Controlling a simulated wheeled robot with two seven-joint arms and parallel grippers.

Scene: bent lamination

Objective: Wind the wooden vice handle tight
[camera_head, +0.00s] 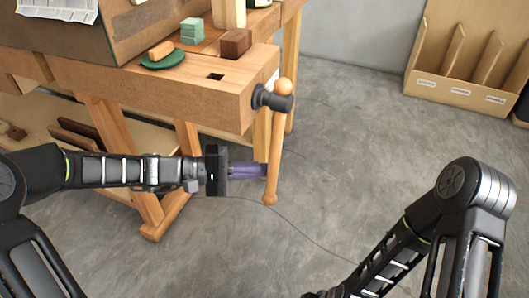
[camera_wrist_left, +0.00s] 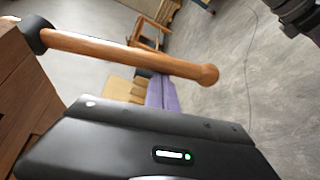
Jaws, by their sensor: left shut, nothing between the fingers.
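The wooden vice handle (camera_head: 274,145) is a long bar with a ball at each end, hanging nearly upright from the dark vice screw (camera_head: 277,101) on the workbench end. Its lower ball is near floor-side level in the picture, below my gripper. In the left wrist view the handle (camera_wrist_left: 125,52) crosses above the fingers, from the dark screw head (camera_wrist_left: 33,35) to its ball end. My left gripper (camera_head: 264,170) has purple fingers, shut and empty. Their tips meet the handle's lower part in the picture; I cannot tell if they touch it. My right gripper is out of view.
The workbench (camera_head: 160,88) carries a green dish (camera_head: 162,59), a dark wooden block (camera_head: 235,43) and green blocks (camera_head: 192,30). Its legs stand left of the handle. A wooden rack (camera_head: 465,92) stands at the far right. Open grey floor lies right of the handle.

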